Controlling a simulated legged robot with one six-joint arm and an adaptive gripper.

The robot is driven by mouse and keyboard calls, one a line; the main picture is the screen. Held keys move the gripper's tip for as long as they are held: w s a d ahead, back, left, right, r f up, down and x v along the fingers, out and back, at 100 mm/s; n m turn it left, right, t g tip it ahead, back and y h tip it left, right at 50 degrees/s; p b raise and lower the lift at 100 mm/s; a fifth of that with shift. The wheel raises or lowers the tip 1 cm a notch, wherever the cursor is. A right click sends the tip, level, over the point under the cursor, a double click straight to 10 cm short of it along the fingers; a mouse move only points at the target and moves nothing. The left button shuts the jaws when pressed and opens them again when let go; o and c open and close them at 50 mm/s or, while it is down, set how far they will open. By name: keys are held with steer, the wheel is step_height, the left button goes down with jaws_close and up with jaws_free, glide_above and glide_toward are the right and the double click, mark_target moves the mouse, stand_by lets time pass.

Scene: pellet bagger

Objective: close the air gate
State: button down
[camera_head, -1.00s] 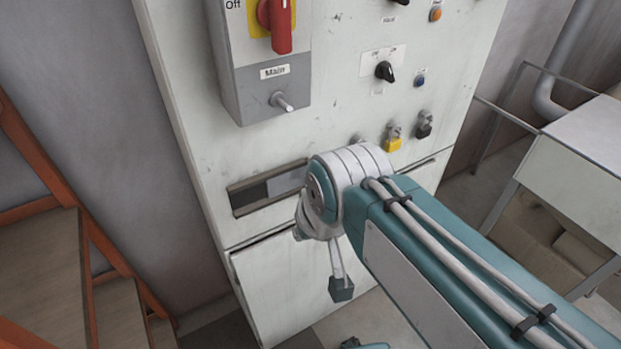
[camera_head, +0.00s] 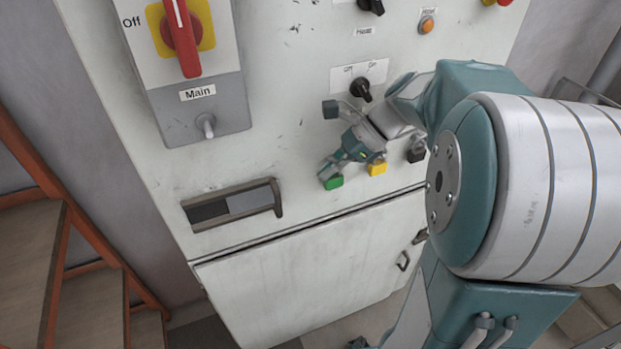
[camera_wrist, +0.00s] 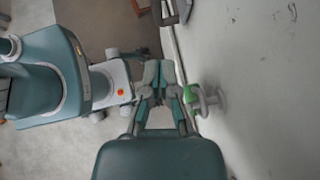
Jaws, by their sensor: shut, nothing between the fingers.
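Three small grey fittings with coloured tabs sit in a row on the pale cabinet front: green (camera_head: 333,183), yellow (camera_head: 377,168) and black (camera_head: 416,155). No readable label marks any of them as the air gate. My gripper (camera_head: 332,172) is shut and empty, right at the green tab and partly covering its fitting. In the wrist view, my shut fingers (camera_wrist: 160,75) lie just left of the green tab (camera_wrist: 190,93), with its grey round fitting (camera_wrist: 212,101) against the panel. I cannot tell whether they touch.
A main switch box (camera_head: 200,112) with a red handle is at upper left. A black selector knob (camera_head: 360,88) sits above the tabs, an orange button (camera_head: 427,25) higher. A framed slot (camera_head: 230,205) and a door (camera_head: 300,275) are below. Wooden steps (camera_head: 30,265) stand left.

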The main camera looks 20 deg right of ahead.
mark_target(257, 205)
steer(key=x, duration=0.9)
steer(key=shift+a+f, duration=0.1)
steer(key=shift+a, duration=0.05)
steer(key=shift+a, duration=0.25)
steer(key=a, duration=0.8)
steer(key=shift+a, duration=0.3)
steer(key=shift+d, duration=0.1)
